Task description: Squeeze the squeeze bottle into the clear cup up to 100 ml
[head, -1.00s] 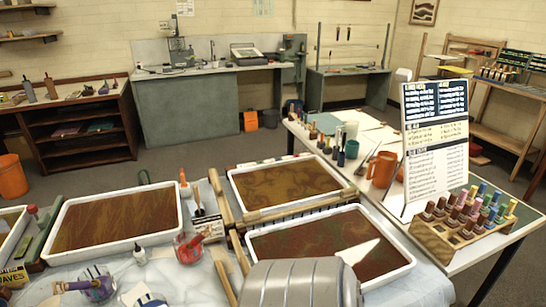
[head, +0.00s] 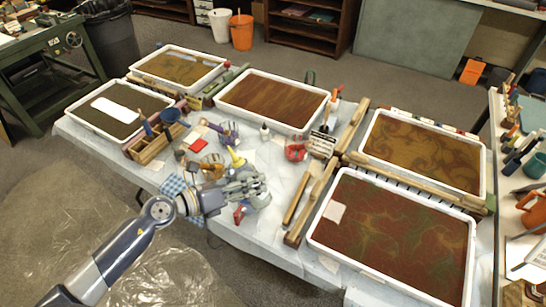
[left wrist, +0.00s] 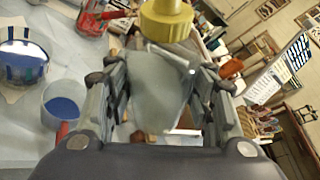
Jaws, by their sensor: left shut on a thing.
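My left gripper (head: 245,185) reaches in from the left over the near edge of the covered table. It is shut on a squeeze bottle, whose yellow nozzle (head: 236,158) points up above the fingers. In the left wrist view the bottle's pale translucent body (left wrist: 155,75) lies between the two fingers, under its yellow cap (left wrist: 165,22). A cup with blue inside (left wrist: 63,107) and a clear jar with blue marks (left wrist: 22,62) stand beside the gripper. I cannot tell which vessel is the clear cup, and no level marks are readable. My right gripper is out of view.
White-rimmed marbling trays (head: 318,236) flank the work spot. A wooden caddy (head: 150,148) stands to the left; a red cup (head: 296,152) and wooden rakes (head: 315,190) are to the right. Small jars and bottles crowd the space around the gripper.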

